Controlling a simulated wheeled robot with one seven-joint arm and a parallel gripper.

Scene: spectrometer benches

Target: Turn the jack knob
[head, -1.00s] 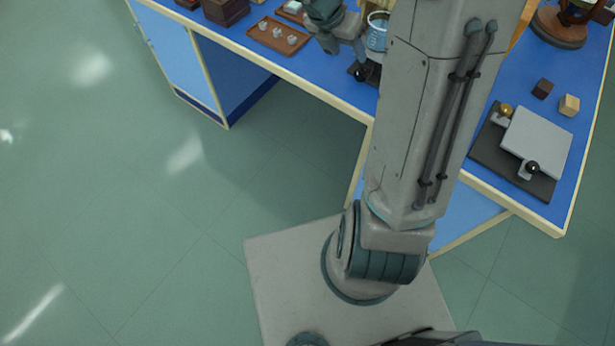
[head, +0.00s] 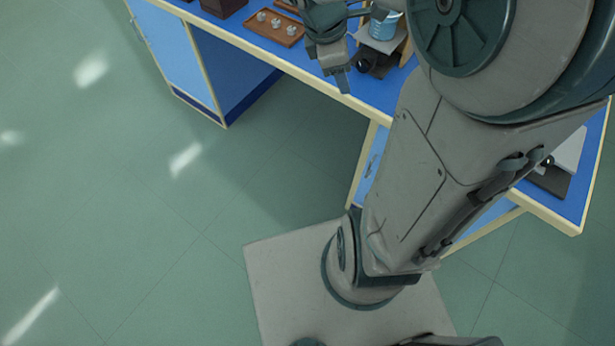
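A small lab jack with a grey top plate (head: 380,42) stands near the front edge of the blue bench, with a blue beaker (head: 384,27) on it. Its black round knob (head: 366,63) faces the front. My gripper (head: 343,82) hangs just left of the knob in the picture, over the bench's front edge, and looks apart from it. Its fingers overlap in this view, so their opening cannot be told. A second jack, with a grey plate (head: 573,150) and a black knob (head: 548,161), is at the right, largely hidden behind my arm.
A wooden tray (head: 292,40) with several small clear pieces lies left of my gripper. A dark brown box (head: 222,7) stands farther left. A wooden upright (head: 405,50) is close to the jack's right side. The floor in front is clear.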

